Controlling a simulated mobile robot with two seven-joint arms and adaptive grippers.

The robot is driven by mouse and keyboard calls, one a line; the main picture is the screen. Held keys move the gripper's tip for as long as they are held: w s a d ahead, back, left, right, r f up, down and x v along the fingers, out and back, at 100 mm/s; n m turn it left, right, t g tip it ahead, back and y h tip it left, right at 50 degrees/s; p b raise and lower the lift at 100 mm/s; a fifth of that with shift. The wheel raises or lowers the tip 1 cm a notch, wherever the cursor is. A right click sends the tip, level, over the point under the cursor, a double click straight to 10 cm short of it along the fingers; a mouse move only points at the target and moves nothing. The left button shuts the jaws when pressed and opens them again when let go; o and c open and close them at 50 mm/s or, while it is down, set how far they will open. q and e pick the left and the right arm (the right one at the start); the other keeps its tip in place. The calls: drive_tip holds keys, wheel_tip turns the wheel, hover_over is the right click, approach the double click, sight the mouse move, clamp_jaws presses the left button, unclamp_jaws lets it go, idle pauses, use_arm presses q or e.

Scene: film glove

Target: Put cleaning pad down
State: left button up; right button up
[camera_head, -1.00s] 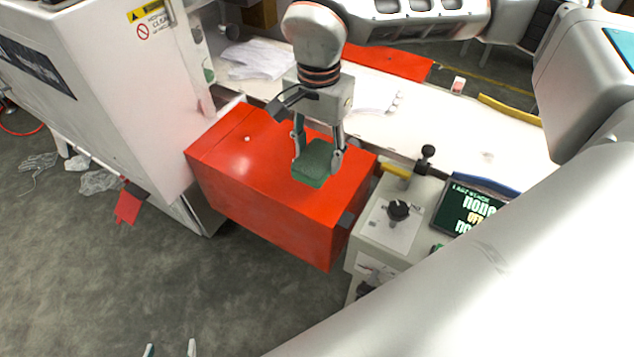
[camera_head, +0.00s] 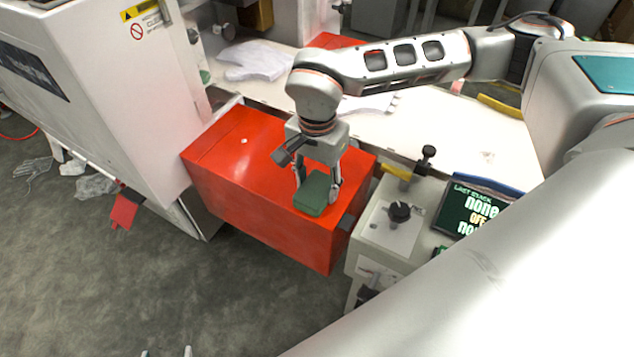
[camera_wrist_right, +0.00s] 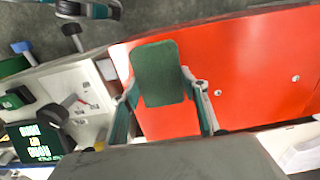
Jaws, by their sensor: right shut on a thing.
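The green cleaning pad (camera_head: 313,196) is held between the fingers of my right gripper (camera_head: 317,188), over the right part of the top of a red box (camera_head: 225,160). In the right wrist view the pad (camera_wrist_right: 160,70) sits between the two fingers, with the red surface (camera_wrist_right: 250,75) behind it. The pad is at or very close to the box top; I cannot tell whether it touches. Only the two fingertips of my left gripper (camera_head: 167,353) show at the bottom edge of the head view. They are apart, with nothing visible between them.
A grey control box with a black knob (camera_head: 399,211) and a screen (camera_head: 471,210) stand right of the red box. White gloves (camera_head: 253,60) lie on the white table (camera_head: 450,130) behind. A white machine (camera_head: 100,90) stands at left. The red top's left part is mostly clear.

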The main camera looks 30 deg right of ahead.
sight(317, 186)
use_arm(q)
drive_tip(key=shift+s+f, duration=0.1)
use_arm(e)
drive_tip(key=shift+f, duration=0.1)
drive_tip(key=o, duration=0.8)
use_arm(q)
drive_tip(key=shift+s+f, duration=0.2)
drive_tip(key=shift+f, duration=0.05)
use_arm(e)
drive_tip(key=shift+o, duration=1.3)
use_arm(q)
drive_tip(key=shift+s+d+r+p, duration=0.1)
drive_tip(key=shift+d+r+p, duration=0.1)
drive_tip(key=shift+r+p, duration=0.5)
use_arm(e)
wheel_tip(317, 186, up, 12)
use_arm(q)
drive_tip(key=shift+w, duration=0.25)
